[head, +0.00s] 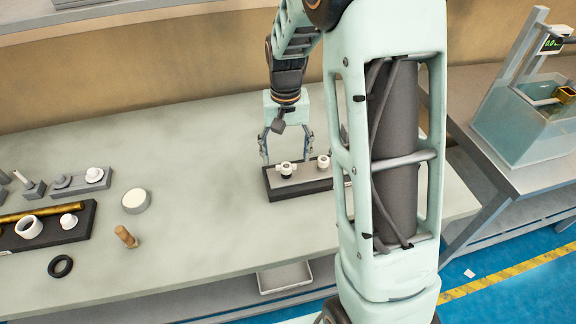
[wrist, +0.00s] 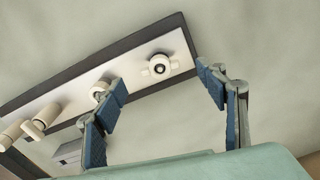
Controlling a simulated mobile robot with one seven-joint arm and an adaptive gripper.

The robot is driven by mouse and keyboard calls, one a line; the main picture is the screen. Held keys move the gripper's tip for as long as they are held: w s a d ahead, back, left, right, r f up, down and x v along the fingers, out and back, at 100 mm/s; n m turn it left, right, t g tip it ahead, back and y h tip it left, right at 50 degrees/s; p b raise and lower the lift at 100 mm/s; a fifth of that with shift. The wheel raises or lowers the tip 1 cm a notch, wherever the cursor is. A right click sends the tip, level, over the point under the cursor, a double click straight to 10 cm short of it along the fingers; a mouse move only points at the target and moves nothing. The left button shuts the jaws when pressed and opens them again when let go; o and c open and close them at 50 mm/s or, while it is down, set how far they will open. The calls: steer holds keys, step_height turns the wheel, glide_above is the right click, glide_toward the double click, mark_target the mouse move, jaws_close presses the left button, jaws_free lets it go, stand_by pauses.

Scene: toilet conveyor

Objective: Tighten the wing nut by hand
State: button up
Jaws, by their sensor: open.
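A white wing nut (head: 286,169) with two side wings and a dark centre sits on the pale top plate of a dark-edged fixture (head: 315,186). In the wrist view the wing nut (wrist: 159,67) lies near one end of the fixture (wrist: 130,68), between and beyond the fingers. My gripper (head: 287,152) is open above that end of the fixture, pointing down. In the wrist view my gripper (wrist: 162,86) has its blue-padded fingers spread on either side of the nut, apparently not touching it.
More white fittings stand along the fixture, one beside the nut (head: 323,161). To the left are a black tray with a brass rod (head: 27,212), a white-topped disc (head: 136,200), a wooden peg (head: 126,236) and a black ring (head: 60,266). The bench between is clear.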

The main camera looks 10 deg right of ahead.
steer(key=shift+c, duration=0.7)
steer(key=c, duration=0.3)
steer(key=n, duration=0.9)
steer(key=n+p, duration=0.1)
steer(key=n, duration=0.3)
steer(key=shift+n, duration=0.3)
steer(key=n+p, duration=0.1)
steer(key=n, duration=0.1)
steer(key=shift+r+n, duration=0.1)
steer(key=shift+n, duration=0.2)
steer(key=shift+n+p, duration=0.5)
steer(key=shift+n, duration=0.4)
